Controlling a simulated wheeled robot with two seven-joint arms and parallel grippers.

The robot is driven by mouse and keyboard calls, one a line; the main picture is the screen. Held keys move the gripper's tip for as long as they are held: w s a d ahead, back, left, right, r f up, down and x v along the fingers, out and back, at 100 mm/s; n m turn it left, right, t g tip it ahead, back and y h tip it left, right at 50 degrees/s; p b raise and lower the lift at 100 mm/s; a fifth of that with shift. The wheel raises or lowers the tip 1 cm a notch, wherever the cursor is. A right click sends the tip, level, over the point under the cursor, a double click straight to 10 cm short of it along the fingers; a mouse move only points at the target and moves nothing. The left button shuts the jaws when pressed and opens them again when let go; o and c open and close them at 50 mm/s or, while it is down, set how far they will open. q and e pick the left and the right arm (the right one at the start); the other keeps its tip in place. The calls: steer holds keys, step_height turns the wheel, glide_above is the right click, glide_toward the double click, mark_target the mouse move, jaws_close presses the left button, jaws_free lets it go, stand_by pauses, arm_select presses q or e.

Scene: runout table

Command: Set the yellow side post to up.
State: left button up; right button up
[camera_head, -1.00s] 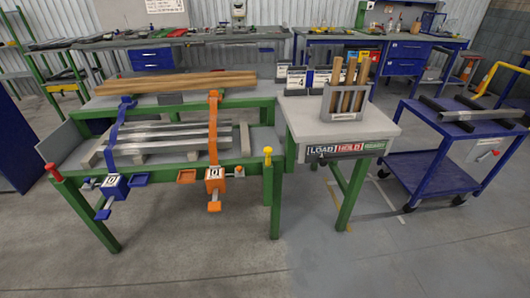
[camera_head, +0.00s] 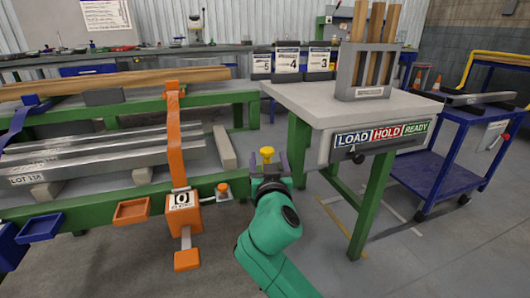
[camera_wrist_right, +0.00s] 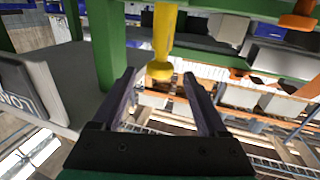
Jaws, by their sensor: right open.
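The yellow side post (camera_head: 267,154) shows its knobbed top at the right end of the green table frame, just beyond my right gripper. Its lower part is hidden behind the gripper in the head view. In the right wrist view the yellow post (camera_wrist_right: 164,40) lies ahead of the jaws, roughly in line with the gap between the fingers. My right gripper (camera_wrist_right: 160,82) is open and empty, with a finger on each side of that gap. In the head view the right gripper (camera_head: 270,175) is at the post; contact cannot be told. My left gripper is not in view.
An orange strap with its ratchet (camera_head: 182,200) hangs left of the post, beside an orange tray (camera_head: 131,211). Metal bars (camera_head: 100,160) lie on the rack. A grey side table (camera_head: 310,105) with a LOAD/HOLD/READY sign (camera_head: 380,135) stands close to the right. A blue cart (camera_head: 450,150) is farther right.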

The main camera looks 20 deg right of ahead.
mark_target(267, 148)
steer(key=w, duration=0.2)
steer(key=w+d, duration=0.1)
steer(key=w, duration=0.4)
steer(key=shift+d+b, duration=0.25)
steer(key=shift+b, duration=0.15)
jaws_close()
steer(key=shift+f, duration=0.15)
stand_by(0.6)
